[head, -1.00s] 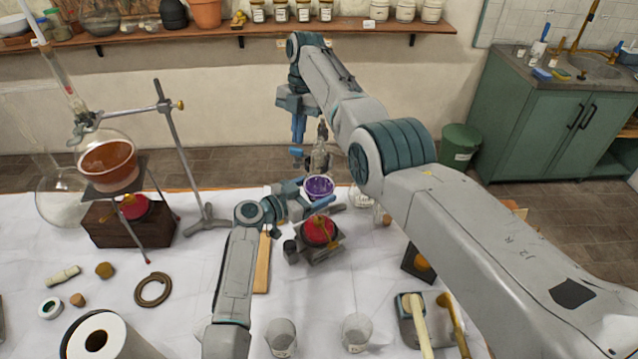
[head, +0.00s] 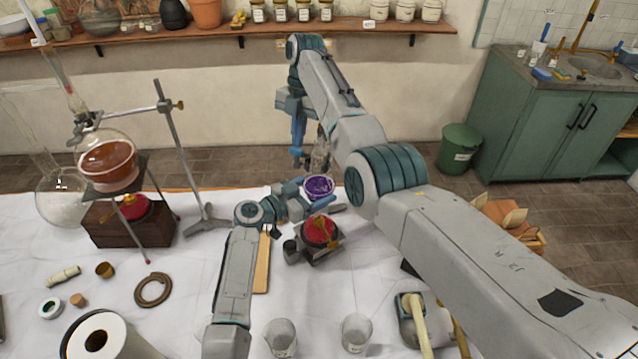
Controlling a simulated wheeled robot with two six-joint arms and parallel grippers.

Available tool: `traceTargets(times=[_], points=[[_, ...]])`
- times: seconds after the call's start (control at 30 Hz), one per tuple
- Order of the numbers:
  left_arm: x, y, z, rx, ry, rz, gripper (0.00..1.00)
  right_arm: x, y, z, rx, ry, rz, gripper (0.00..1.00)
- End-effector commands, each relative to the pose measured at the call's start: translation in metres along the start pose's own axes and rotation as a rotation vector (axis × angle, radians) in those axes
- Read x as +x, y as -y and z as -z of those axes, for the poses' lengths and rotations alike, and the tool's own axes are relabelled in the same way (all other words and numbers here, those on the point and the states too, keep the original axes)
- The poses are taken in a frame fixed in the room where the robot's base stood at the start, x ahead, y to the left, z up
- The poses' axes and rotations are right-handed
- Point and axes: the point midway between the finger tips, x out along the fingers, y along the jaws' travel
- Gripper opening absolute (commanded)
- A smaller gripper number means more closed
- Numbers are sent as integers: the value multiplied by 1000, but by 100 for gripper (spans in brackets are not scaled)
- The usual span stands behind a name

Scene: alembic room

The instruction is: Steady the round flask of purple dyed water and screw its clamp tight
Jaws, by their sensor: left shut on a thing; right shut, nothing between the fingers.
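The round flask of purple dyed water (head: 318,186) stands at the back middle of the table, above a red burner (head: 319,230). My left gripper (head: 312,195) is shut on the flask from the left and front. My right gripper (head: 298,157) points down, behind and a little left of the flask's neck, shut and empty. The glass neck (head: 319,155) rises behind the purple water, partly covered by my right arm. The clamp is hidden or too small to make out.
At the left, a flask of orange liquid (head: 108,163) sits on a tripod beside a metal stand (head: 180,145). Two clear beakers (head: 281,336) (head: 356,332) stand at the front. A wooden strip (head: 262,262) lies near my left arm.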

Motion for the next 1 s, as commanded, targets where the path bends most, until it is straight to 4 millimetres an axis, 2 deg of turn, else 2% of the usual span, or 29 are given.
traceTargets(times=[0.57, 0.77, 1.0], points=[[0, 0, 1, 0, -1, 0, 59, -4, -2, -7, 0, 1, 0, 0], [0, 0, 1, 0, -1, 0, 59, -20, -3, -3, 0, 2, -2, 0], [0, 0, 1, 0, -1, 0, 59, -48, -3, 4, 0, 2, -1, 0]])
